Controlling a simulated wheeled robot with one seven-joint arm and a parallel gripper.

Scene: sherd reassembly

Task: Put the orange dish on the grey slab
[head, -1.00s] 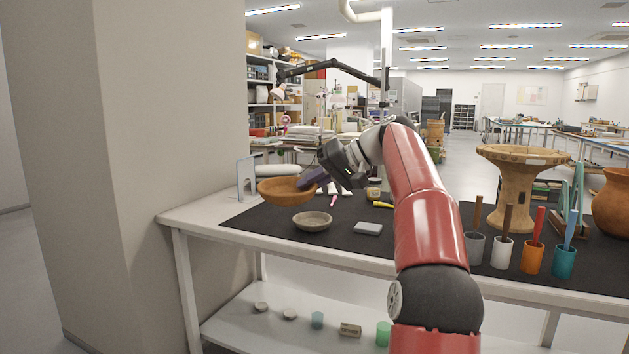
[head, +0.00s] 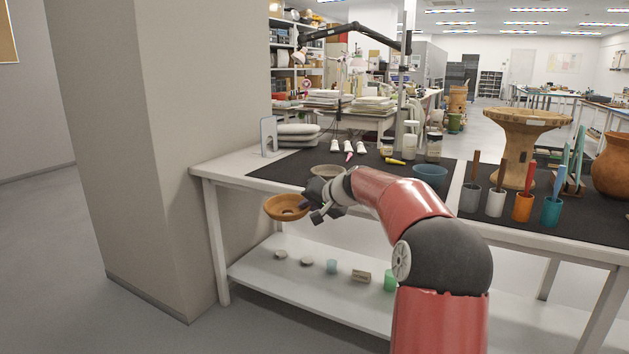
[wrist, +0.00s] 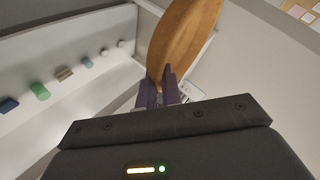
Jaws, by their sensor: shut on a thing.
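The orange dish (head: 284,208) is a round, shallow bowl. In the head view it is in the air in front of the table's front edge, at the end of my gripper (head: 309,207). In the wrist view the dish (wrist: 186,35) rises from between the purple fingers of my gripper (wrist: 169,80), which are shut on its rim. The grey slab does not show now; my arm covers part of the dark mat (head: 275,172). A small grey bowl (head: 327,171) sits on the mat just behind my gripper.
The white lower shelf (head: 300,285) holds small cups and pieces below the dish. Tool cups, including an orange one (head: 522,207), stand farther right. A wide pillar (head: 150,150) is at the left.

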